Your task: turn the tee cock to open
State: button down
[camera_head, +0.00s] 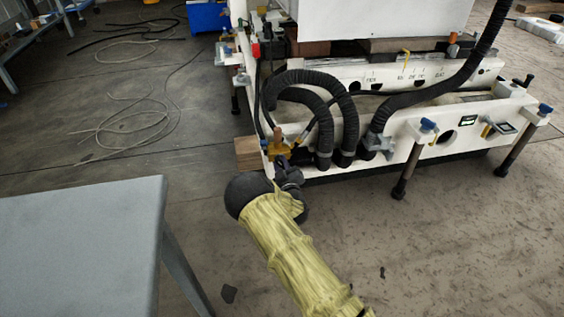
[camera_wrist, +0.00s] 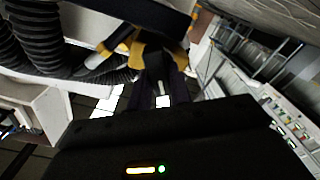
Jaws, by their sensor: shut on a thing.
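The tee cock (camera_head: 279,148) is a small brass-yellow fitting low at the left end of the white machine frame. A reddish-brown upright piece stands on it. My gripper (camera_head: 285,165) reaches it from the front and covers part of it. In the wrist view, the yellow tee cock (camera_wrist: 150,50) is at the top middle, right at the fingers. My gripper (camera_wrist: 162,75) is shut on a part of it there. The fingers are dark, and the exact contact is hard to make out.
Black corrugated hoses (camera_head: 318,105) loop just right of the tee cock. The white machine frame (camera_head: 400,150) stands on dark feet. A wooden block (camera_head: 248,153) is beside its left end. A grey table (camera_head: 80,245) fills the lower left. Open floor with loose cables lies beyond.

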jog(key=n+p, duration=0.2)
jog(key=n, duration=0.3)
jog(key=shift+f+n, duration=0.1)
jog(key=shift+n, duration=0.2)
jog(key=n, duration=0.4)
jog(key=n+p, duration=0.1)
jog(key=shift+f+n, duration=0.25)
jog(key=shift+n, duration=0.15)
jog(key=c, duration=1.3)
grip_release()
jog(key=shift+a, duration=0.1)
jog(key=shift+s, duration=0.1)
jog(key=p+v, duration=0.7)
jog(key=v, duration=1)
jog(key=shift+s+r, duration=0.15)
jog(key=shift+s, duration=0.05)
